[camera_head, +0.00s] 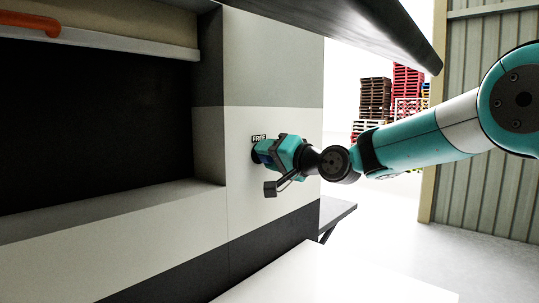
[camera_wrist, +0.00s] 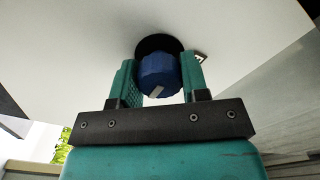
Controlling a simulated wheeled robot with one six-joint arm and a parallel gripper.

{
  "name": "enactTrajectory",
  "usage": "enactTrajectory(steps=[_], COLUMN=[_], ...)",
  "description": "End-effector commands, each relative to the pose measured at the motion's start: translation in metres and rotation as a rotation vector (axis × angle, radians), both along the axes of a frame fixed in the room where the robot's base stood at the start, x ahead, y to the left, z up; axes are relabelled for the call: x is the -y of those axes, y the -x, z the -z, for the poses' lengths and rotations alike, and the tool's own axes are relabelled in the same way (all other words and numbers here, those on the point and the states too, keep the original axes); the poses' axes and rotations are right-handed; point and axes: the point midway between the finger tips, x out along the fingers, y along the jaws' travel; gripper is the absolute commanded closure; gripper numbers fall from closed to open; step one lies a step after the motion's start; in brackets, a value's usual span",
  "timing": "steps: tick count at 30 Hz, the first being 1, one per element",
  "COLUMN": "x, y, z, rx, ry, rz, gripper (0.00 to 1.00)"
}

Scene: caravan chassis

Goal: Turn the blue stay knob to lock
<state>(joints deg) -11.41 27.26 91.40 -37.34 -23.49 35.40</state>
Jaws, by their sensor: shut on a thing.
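The blue stay knob (camera_wrist: 158,76) sits on a dark round base (camera_wrist: 157,43) on the pale wall panel. It has a light mark on its front face, at the lower middle in the wrist view. My gripper (camera_wrist: 161,83) is around the knob, with one teal finger on each side, shut on it. In the head view my gripper (camera_head: 268,153) is against the panel and hides most of the knob. A small label reading FREE (camera_head: 259,137) is just above the gripper. Only a corner of a label shows right of the knob in the wrist view.
A dark recess (camera_head: 95,120) with an orange handle (camera_head: 30,22) above lies to the left. A dark overhanging panel (camera_head: 350,30) is above my arm. A dark ledge (camera_head: 337,212) and a white surface (camera_head: 330,280) are below. Stacked pallets (camera_head: 375,98) stand far behind.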

Motion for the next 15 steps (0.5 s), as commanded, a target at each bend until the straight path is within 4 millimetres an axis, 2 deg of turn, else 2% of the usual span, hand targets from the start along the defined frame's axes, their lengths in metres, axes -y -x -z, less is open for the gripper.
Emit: enactTrajectory(steps=[6,7,10,15], x=[0.0002,0.0002,0.0002,0.0001], y=[-0.0001,-0.0001,-0.0001,-0.0001], z=[0.0007,0.0007,0.0006,0.0003], rx=[-0.003,-0.002,-0.002,-0.001], ry=[-0.001,0.000,-0.001,0.000], rz=[0.000,0.000,0.001,0.001], gripper=[0.82,0.56,0.33,0.33])
